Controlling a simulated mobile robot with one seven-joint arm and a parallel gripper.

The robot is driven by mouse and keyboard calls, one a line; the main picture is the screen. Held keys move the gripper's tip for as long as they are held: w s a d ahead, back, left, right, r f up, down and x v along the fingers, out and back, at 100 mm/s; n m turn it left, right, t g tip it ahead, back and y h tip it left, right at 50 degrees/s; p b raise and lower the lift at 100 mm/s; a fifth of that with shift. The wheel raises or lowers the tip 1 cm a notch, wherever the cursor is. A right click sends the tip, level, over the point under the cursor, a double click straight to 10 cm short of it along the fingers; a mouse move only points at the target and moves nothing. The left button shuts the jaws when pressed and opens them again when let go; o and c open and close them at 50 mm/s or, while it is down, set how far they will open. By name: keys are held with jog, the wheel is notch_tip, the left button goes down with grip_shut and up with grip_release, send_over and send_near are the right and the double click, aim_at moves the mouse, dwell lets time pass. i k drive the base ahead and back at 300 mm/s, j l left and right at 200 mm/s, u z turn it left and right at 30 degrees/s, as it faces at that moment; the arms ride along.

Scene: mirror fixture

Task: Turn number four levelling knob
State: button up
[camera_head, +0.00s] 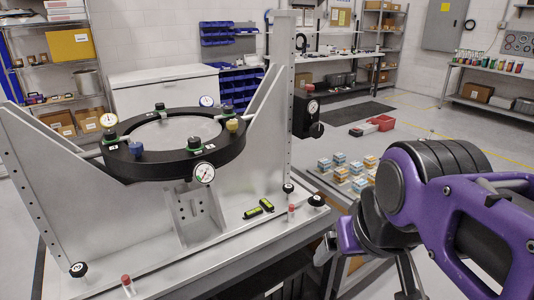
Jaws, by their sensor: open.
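The mirror fixture has a black ring (172,166) around a pale round mirror (166,133), held on a grey metal frame (65,165). Small knobs sit around the ring, including a black one (110,136), one with a blue cap (136,149) and one with a yellowish cap (232,124). Black knobs stand on the base at front left (78,269) and right (316,200). Number labels are too small to read, so I cannot tell which knob is number four. My gripper (408,278) is partly visible low at right, below my purple arm, open and apart from the fixture.
Dial gauges (204,172) stick out around the ring. A tall upright post (291,95) stands at its right. Several small boxes (341,158) and a red tray (382,122) sit on the bench (407,137) behind.

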aim_at(288, 188)
jog(key=i+l+u, duration=0.4)
jog(key=l, duration=0.15)
jog(key=i+l+u, duration=0.2)
jog(key=l, duration=0.15)
